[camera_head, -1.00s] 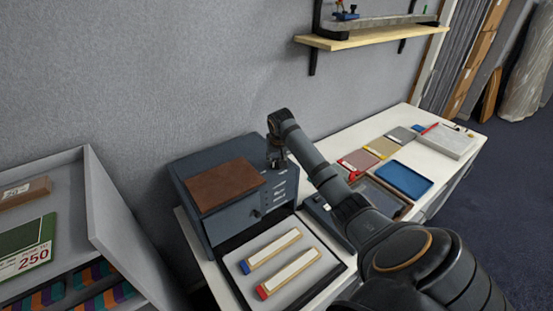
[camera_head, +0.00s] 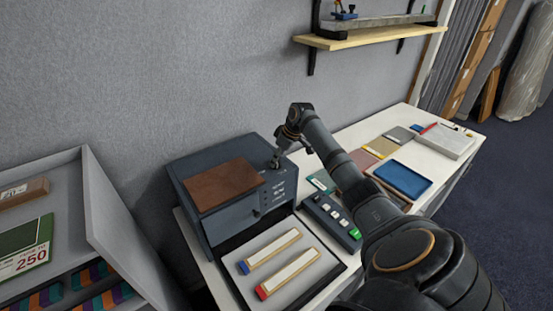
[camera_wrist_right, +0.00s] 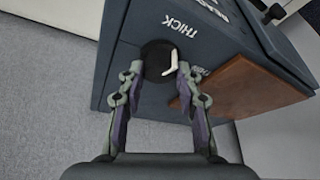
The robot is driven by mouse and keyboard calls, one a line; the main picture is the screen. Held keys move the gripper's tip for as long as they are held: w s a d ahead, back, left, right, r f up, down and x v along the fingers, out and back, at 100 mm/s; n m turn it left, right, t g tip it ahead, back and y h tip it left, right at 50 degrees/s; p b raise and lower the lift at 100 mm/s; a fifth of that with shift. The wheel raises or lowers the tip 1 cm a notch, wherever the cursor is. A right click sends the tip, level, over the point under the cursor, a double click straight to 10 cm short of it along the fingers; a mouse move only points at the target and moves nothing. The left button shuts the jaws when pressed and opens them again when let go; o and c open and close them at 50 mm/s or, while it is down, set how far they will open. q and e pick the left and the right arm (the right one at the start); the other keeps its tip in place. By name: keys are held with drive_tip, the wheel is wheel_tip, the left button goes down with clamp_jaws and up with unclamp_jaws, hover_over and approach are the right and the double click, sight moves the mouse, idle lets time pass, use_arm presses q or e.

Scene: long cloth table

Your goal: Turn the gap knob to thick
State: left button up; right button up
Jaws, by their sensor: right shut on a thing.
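The dark blue-grey machine (camera_head: 232,222) stands on the table with a brown panel (camera_head: 222,184) on top. In the right wrist view, its round black gap knob (camera_wrist_right: 157,60) has a white pointer mark. The printed word THICK (camera_wrist_right: 178,25) lies just above and right of the knob; a second label beside the knob's lower right is partly hidden. My right gripper (camera_head: 275,163) is at the machine's top right corner, its fingers (camera_wrist_right: 158,72) shut on the knob from both sides. In the head view the knob is hidden by the gripper. My left gripper is not in view.
A tray (camera_head: 232,268) with two pale bars, one blue-ended and one red-ended, lies in front of the machine. A button box (camera_head: 332,220) stands to its right. Coloured sheets and a blue tray (camera_head: 403,179) lie farther right. A wall shelf (camera_head: 370,36) hangs above.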

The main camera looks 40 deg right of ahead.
drive_tip(key=shift+d+n+g+y+b, duration=0.1)
drive_tip(key=shift+n+g+y+b, duration=0.4)
drive_tip(key=shift+n, duration=1.3)
drive_tip(key=shift+r, duration=0.1)
drive_tip(key=o, duration=1.1)
drive_tip(key=shift+o, duration=0.2)
drive_tip(key=v, duration=1.2)
